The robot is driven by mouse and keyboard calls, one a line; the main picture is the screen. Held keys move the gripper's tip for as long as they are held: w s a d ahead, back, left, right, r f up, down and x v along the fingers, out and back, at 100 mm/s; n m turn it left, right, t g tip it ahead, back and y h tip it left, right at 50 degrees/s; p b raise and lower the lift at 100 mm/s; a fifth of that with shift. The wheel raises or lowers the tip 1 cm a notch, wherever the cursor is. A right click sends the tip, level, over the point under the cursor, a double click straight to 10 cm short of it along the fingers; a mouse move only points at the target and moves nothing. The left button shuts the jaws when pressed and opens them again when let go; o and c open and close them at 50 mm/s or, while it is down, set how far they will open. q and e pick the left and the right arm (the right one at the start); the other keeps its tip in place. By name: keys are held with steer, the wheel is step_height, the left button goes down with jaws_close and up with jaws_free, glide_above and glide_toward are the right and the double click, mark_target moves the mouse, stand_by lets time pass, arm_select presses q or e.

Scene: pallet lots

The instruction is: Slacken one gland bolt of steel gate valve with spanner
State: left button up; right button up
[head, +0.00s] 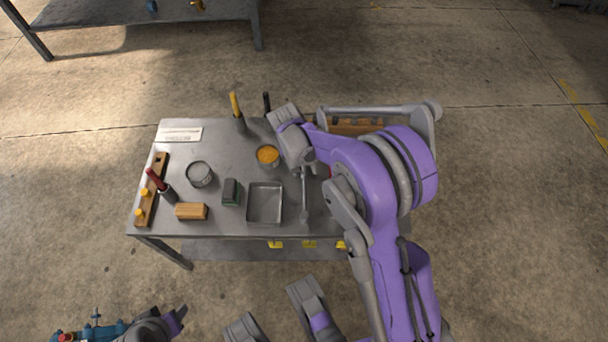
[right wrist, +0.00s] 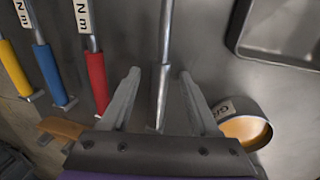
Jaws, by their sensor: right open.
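A steel spanner (head: 306,190) lies on the grey metal table, its shank running toward the table's near edge. My right gripper (right wrist: 160,74) is open above it. In the right wrist view, the spanner's shank (right wrist: 166,38) runs between the two spread fingers, and I see no grip on it. In the head view, my purple right arm covers much of this spot. A blue fitting with red parts (head: 92,332) shows at the bottom left edge, cut off; I cannot tell whether it is the gate valve. My left gripper (head: 165,324) seems to be beside it, its jaws unclear.
An orange-filled tin (head: 267,155) stands close to the right gripper. A shallow metal tray (head: 265,203) lies left of the spanner. Yellow (right wrist: 14,68), blue (right wrist: 49,75) and red (right wrist: 97,82) handled tools lie on the spanner's other side. A wooden block (head: 191,211) sits near the front.

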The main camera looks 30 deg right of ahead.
jaws_close()
steer(key=shift+r, duration=0.1)
stand_by(1.2)
